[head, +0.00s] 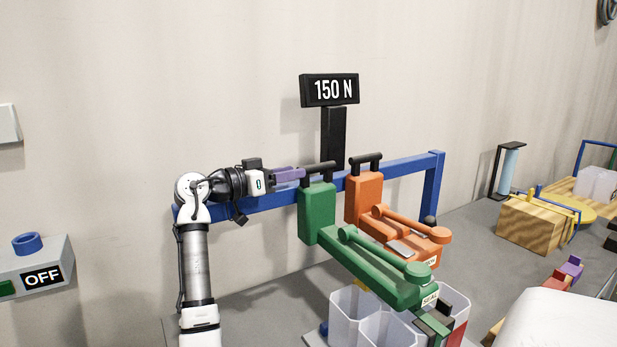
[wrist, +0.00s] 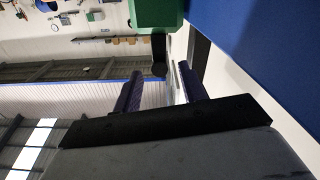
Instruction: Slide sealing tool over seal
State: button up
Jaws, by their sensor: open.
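A green tool (head: 318,215) with a long lever (head: 385,253) and a black top handle (head: 318,168) hangs on the blue rail. A small white label near its front end seems to begin with "SEA". Its green body (wrist: 155,12) and black handle (wrist: 159,45) also show in the wrist view. My gripper (head: 303,173) is open, its purple fingers at the left end of that handle. In the wrist view the handle's end lies between the open fingertips (wrist: 159,72); contact cannot be told. I cannot make out a seal.
An orange tool (head: 366,200) hangs to the right on the blue rail (head: 410,169). A black sign (head: 330,90) reads "150 N". Clear bins (head: 352,308) stand below the green tool. A wooden block (head: 530,222) is at right; an OFF box (head: 40,268) at left.

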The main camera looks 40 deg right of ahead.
jog(key=b+v, duration=0.1)
jog(key=v, duration=0.4)
jog(key=shift+a+r, duration=0.1)
jog(key=shift+a, duration=0.3)
